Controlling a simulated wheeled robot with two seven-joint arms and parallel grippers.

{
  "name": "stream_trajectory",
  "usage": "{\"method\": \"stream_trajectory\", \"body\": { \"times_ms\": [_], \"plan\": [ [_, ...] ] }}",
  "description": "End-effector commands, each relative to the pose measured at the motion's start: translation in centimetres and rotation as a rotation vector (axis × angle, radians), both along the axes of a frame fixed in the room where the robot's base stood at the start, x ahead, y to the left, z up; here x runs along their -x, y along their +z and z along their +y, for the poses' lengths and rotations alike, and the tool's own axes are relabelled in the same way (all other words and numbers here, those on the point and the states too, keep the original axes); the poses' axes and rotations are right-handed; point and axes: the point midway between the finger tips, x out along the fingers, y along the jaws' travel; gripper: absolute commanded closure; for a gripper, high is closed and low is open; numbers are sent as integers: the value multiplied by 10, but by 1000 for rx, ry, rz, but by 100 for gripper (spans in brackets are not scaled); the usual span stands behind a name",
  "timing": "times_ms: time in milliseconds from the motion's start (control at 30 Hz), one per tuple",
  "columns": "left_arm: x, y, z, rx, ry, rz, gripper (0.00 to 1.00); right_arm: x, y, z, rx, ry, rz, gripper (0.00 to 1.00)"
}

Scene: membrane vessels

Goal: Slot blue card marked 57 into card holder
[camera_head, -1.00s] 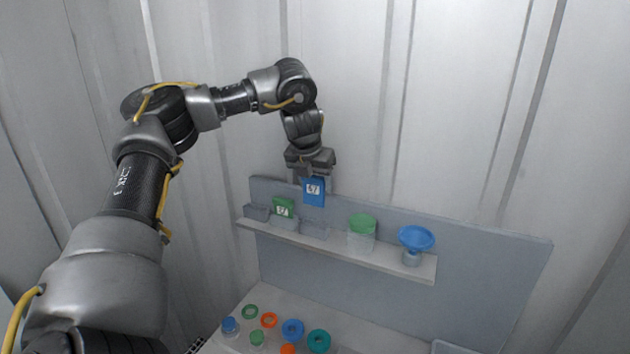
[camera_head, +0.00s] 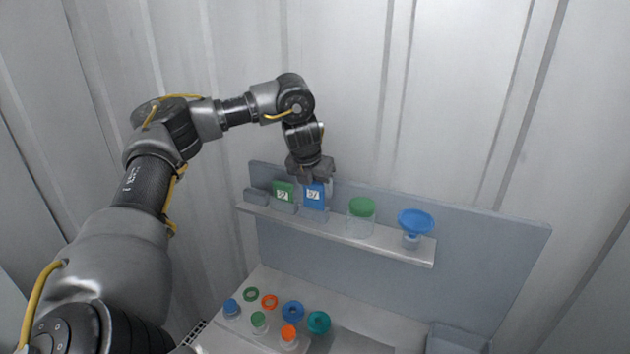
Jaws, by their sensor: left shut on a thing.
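The blue card (camera_head: 315,197) with a white label hangs upright in my left gripper (camera_head: 313,182), which is shut on its top edge. Its number is too small to read surely. The card's lower edge is at the grey card holder (camera_head: 315,214) on the shelf; I cannot tell how deep it sits in the slot. A green card (camera_head: 283,192) with a white label stands in the holder just to the left. Another holder (camera_head: 256,197) at the far left looks empty. My right gripper is not in view.
On the shelf (camera_head: 385,248), right of the cards, stand a clear vessel with a green top (camera_head: 361,208) and a blue funnel (camera_head: 416,221). Below, several coloured rings and capped jars, including a blue ring (camera_head: 293,311), lie on the bench. A grey panel (camera_head: 490,255) backs the shelf.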

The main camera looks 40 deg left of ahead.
Motion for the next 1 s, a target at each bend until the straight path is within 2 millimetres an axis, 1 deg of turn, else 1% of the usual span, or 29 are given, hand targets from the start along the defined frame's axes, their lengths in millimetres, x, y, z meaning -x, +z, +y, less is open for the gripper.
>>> {"method": "stream_trajectory", "body": {
  "times_ms": [233,400,1000],
  "plan": [
    [0,-16,0,0,0,0,64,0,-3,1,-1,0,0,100],
    [0,-22,0,0,1,0,64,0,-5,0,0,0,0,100],
    [0,-25,0,0,1,0,64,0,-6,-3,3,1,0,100]
  ]
}}
